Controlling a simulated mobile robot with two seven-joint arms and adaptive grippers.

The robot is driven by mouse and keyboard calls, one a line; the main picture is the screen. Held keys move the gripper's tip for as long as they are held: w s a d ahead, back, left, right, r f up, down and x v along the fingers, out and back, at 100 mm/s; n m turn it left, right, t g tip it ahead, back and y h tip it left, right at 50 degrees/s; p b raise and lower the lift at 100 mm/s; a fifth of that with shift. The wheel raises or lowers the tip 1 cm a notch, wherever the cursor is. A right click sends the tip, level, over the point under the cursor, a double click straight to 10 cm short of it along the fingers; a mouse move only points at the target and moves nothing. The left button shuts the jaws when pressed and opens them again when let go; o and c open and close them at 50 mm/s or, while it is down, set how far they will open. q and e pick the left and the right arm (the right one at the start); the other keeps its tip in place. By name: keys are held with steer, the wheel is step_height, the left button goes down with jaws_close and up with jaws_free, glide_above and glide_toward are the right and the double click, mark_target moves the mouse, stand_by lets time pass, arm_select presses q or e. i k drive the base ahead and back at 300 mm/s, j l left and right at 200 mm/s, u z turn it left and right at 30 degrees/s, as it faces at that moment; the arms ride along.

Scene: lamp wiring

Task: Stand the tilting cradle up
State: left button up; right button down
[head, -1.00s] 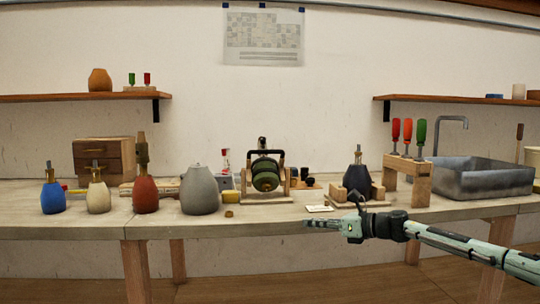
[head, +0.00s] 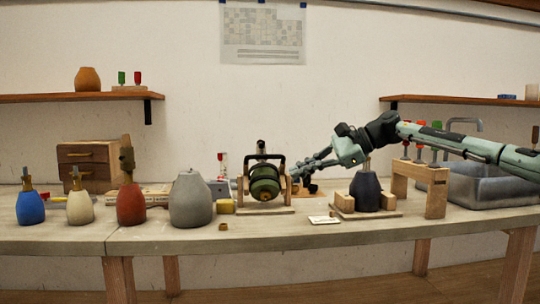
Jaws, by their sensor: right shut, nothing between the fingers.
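The tilting cradle (head: 288,196) stands at the middle of the bench, a wooden frame on a flat base. A dark green lamp body (head: 264,184) lies in it with its round end facing me, under a black handle bar. My right gripper (head: 297,176) is shut and empty, its fingertips just right of the cradle's upper right side. I cannot tell whether they touch it. The fingertips are partly lost against dark parts behind. My left gripper is not in view.
A dark blue lamp body (head: 365,190) sits in a wooden holder to the right, below my arm. A wooden rack (head: 436,192) with screwdrivers and a sink (head: 480,185) stand further right. A grey vase-shaped body (head: 191,203) is left of the cradle. The bench front is mostly clear.

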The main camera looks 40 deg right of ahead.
mark_target(263, 177)
steer(key=i+l, duration=0.45)
steer(key=l, duration=0.15)
steer(key=i+l, duration=0.45)
steer(key=l, duration=0.1)
